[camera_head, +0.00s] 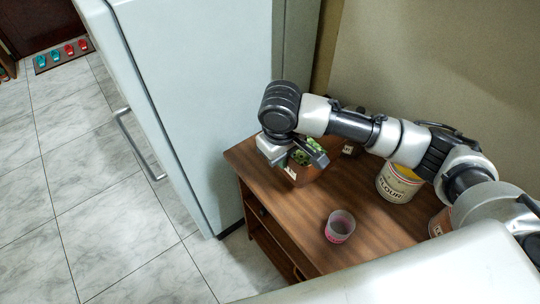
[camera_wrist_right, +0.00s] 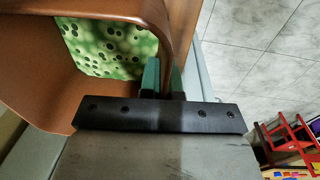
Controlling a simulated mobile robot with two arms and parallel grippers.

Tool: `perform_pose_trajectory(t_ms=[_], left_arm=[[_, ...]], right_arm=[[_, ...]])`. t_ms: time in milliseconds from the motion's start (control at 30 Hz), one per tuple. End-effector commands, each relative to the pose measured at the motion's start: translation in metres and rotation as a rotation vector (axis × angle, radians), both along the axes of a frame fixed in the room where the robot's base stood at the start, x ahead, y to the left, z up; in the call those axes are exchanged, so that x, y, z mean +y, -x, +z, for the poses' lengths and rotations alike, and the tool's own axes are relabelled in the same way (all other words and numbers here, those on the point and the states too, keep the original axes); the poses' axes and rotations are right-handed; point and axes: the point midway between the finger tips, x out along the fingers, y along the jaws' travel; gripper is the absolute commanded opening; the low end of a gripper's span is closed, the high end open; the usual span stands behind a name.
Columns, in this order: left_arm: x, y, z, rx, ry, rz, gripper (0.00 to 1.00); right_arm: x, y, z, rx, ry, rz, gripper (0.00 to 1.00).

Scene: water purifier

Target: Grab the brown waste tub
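The brown waste tub (camera_head: 305,174) stands at the far left corner of the wooden cabinet top, partly hidden by my right gripper. In the wrist view the brown tub (camera_wrist_right: 38,95) fills the left side, with a green dotted item (camera_wrist_right: 112,45) inside. My right gripper (camera_head: 296,157) is at the tub's rim. In the wrist view its two dark green fingers (camera_wrist_right: 164,80) sit close together on either side of the tub wall, and the wall fills the gap between them. My left gripper is not in view.
On the wooden cabinet (camera_head: 290,225) stand a pink-and-clear cup (camera_head: 340,227) and a flour tin (camera_head: 397,184); another brown container (camera_head: 439,222) is partly hidden by my arm. A tall pale fridge (camera_head: 195,90) stands close on the left.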

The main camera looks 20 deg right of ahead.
Motion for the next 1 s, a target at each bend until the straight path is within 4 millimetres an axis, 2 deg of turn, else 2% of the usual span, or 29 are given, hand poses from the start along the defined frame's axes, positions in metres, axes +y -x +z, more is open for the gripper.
perform_pose_trajectory(t_ms=[400,1000], left_arm=[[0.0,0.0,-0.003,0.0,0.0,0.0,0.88],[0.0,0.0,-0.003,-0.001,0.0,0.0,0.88]], right_arm=[[-0.027,0.027,0.023,-0.001,0.001,-0.001,0.0],[-0.038,0.041,0.032,-0.001,0.001,-0.022,0.0]])
